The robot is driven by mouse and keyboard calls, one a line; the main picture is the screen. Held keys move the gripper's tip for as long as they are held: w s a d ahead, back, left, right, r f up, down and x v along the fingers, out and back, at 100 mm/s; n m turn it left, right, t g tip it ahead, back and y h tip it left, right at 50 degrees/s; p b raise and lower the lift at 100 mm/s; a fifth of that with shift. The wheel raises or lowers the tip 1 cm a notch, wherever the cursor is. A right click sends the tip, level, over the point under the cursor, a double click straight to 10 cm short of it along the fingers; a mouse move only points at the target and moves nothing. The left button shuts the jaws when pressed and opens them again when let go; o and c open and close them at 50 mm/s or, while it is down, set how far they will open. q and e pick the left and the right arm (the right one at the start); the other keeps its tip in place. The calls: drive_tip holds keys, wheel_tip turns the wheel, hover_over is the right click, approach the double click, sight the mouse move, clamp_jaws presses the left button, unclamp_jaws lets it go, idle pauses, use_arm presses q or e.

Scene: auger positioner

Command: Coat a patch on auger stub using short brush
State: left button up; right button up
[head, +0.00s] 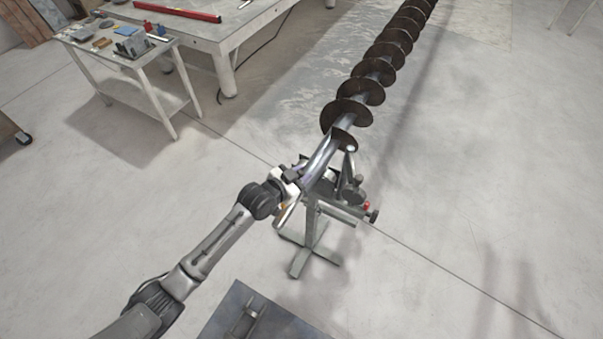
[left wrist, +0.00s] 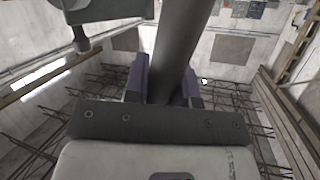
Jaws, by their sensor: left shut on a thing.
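The auger stub (head: 322,156) is the smooth grey shaft at the near end of the dark spiral auger, sloping down toward me in the head view. My left gripper (head: 308,172) is at the stub, and its purple fingers lie on both sides of the shaft. In the left wrist view the gripper (left wrist: 166,78) is shut on the stub (left wrist: 184,35), which runs up between the fingers. The finger contact is partly hidden. I cannot make out the short brush for certain. My right gripper is not in view.
A stand (head: 312,235) with clamp parts and a red-tipped knob supports the auger under the stub. A side table (head: 150,72) with several small items stands upper left, beside a larger bench (head: 222,38) bearing a red bar. The floor to the right is clear.

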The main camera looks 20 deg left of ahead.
sight(301, 171)
use_arm(q)
drive_tip(key=shift+r+p, duration=1.9)
drive_tip(key=shift+r, duration=0.5)
